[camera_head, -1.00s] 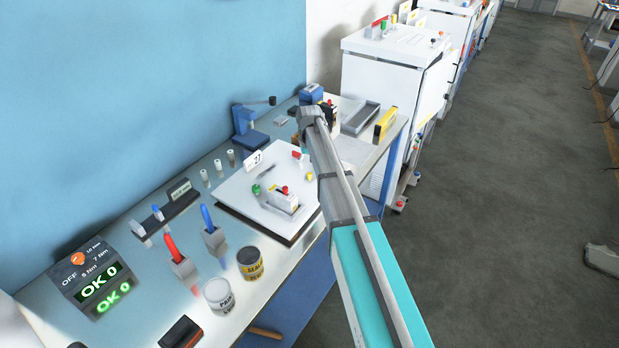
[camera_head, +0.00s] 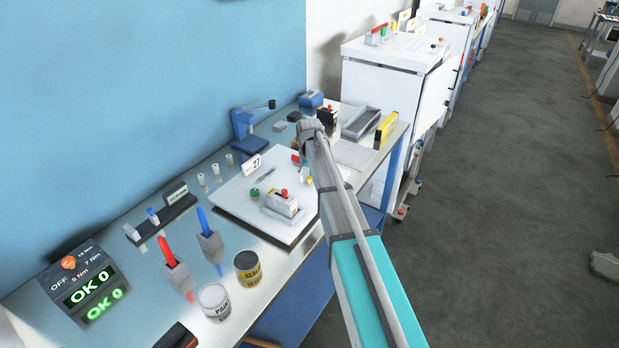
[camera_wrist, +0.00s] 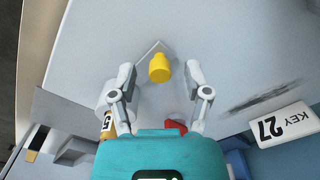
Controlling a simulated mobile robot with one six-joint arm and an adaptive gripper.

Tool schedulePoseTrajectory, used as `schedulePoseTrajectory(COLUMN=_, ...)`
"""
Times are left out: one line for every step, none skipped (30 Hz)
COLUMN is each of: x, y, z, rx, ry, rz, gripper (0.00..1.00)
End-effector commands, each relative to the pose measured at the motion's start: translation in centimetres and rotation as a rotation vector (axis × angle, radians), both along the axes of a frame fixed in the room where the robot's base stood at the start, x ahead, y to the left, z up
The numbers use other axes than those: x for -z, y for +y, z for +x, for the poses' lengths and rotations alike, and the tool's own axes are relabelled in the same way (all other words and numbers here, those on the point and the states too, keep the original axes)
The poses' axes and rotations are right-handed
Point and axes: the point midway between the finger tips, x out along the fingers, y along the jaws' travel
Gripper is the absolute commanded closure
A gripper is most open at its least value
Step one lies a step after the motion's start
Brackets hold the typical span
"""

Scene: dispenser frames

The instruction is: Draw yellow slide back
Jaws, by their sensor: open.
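A yellow knob (camera_wrist: 159,68), which appears to be the yellow slide's handle, stands on a pale grey plate in the wrist view. A thin angled bracket or plate edge shows just behind it. My gripper (camera_wrist: 159,78) is open, with one finger on each side of the knob and a gap on both sides. A red part (camera_wrist: 174,127) lies partly hidden under my gripper's body. In the head view, the white plate (camera_head: 235,200) lies on the bench, and my arm hides part of it. My gripper's fingers are hard to make out there.
A "KEY 27" sign (camera_wrist: 285,122) stands at the right in the wrist view. In the head view, a white block with a red knob (camera_head: 283,204) and a green knob (camera_head: 255,193) are on the plate. Cans (camera_head: 248,268), a blue stand (camera_head: 243,125) and a grey tray (camera_head: 361,122) surround it.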

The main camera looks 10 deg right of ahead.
Motion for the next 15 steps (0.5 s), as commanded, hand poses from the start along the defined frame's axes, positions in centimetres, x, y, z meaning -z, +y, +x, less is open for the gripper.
schedulePoseTrajectory(x=-0.01, y=0.0, z=0.0, rx=0.0, ry=0.0, rz=0.0, gripper=0.37)
schedulePoseTrajectory(x=-0.01, y=0.0, z=0.0, rx=0.0, ry=0.0, rz=0.0, gripper=0.39)
schedulePoseTrajectory(x=-0.01, y=0.0, z=0.0, rx=0.0, ry=0.0, rz=0.0, gripper=0.47)
schedulePoseTrajectory(x=-0.01, y=0.0, z=0.0, rx=0.0, ry=0.0, rz=0.0, gripper=0.52)
schedulePoseTrajectory(x=-0.01, y=0.0, z=0.0, rx=0.0, ry=0.0, rz=0.0, gripper=0.58)
schedulePoseTrajectory(x=-0.01, y=0.0, z=0.0, rx=0.0, ry=0.0, rz=0.0, gripper=0.65)
schedulePoseTrajectory(x=-0.01, y=0.0, z=0.0, rx=0.0, ry=0.0, rz=0.0, gripper=0.71)
schedulePoseTrajectory(x=-0.01, y=0.0, z=0.0, rx=0.0, ry=0.0, rz=0.0, gripper=0.76)
schedulePoseTrajectory(x=-0.01, y=0.0, z=0.0, rx=0.0, ry=0.0, rz=0.0, gripper=0.84)
schedulePoseTrajectory(x=0.0, y=0.0, z=0.0, rx=0.0, ry=0.0, rz=0.0, gripper=0.89)
schedulePoseTrajectory(x=0.0, y=0.0, z=0.0, rx=0.0, ry=0.0, rz=0.0, gripper=0.95)
schedulePoseTrajectory(x=0.0, y=0.0, z=0.0, rx=0.0, ry=0.0, rz=0.0, gripper=1.0)
schedulePoseTrajectory(x=0.0, y=0.0, z=0.0, rx=0.0, ry=0.0, rz=0.0, gripper=1.0)
schedulePoseTrajectory(x=0.0, y=0.0, z=0.0, rx=0.0, ry=0.0, rz=0.0, gripper=1.0)
schedulePoseTrajectory(x=0.0, y=0.0, z=0.0, rx=0.0, ry=0.0, rz=0.0, gripper=1.0)
